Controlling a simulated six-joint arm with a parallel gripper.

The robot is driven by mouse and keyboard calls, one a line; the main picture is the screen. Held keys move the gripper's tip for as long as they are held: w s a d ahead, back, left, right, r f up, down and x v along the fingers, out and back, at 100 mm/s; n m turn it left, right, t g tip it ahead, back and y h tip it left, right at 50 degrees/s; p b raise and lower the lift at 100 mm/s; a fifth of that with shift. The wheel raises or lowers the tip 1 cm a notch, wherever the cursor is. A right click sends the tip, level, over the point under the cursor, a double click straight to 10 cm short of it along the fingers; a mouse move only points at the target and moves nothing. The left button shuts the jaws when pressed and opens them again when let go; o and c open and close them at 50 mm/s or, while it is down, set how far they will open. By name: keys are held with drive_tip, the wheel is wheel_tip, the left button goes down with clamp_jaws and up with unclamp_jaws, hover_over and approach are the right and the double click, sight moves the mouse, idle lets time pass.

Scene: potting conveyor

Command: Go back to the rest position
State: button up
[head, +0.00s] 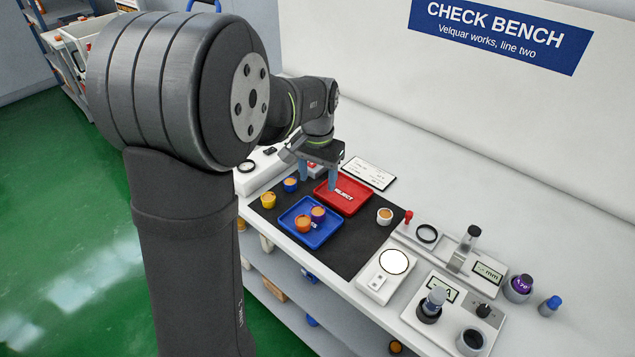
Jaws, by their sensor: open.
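My gripper (318,178) is above the back of the black mat, over the left part of the red tray. Its two blue fingers point down and stand apart, with nothing seen between them. The red tray (350,205) is marked REJECT and looks empty where it shows; the gripper hides part of it. A blue tray (325,238) in front holds an orange-topped pot (303,223) and a purple-sided pot (318,214). My arm rises across the left of the head view and bends over the bench.
A yellow pot (268,201) and a blue pot (290,185) stand left on the mat (350,258). A white cup (384,216) stands right of the red tray. Measuring devices (470,262) and a lit round pad (394,262) fill the right. A wall (420,100) rises behind.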

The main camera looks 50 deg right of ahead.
sight(317, 213)
wheel_tip(317, 213, down, 12)
drive_tip(key=shift+f, duration=0.1)
wheel_tip(317, 213, up, 3)
drive_tip(key=shift+r, duration=0.5)
idle(0.4)
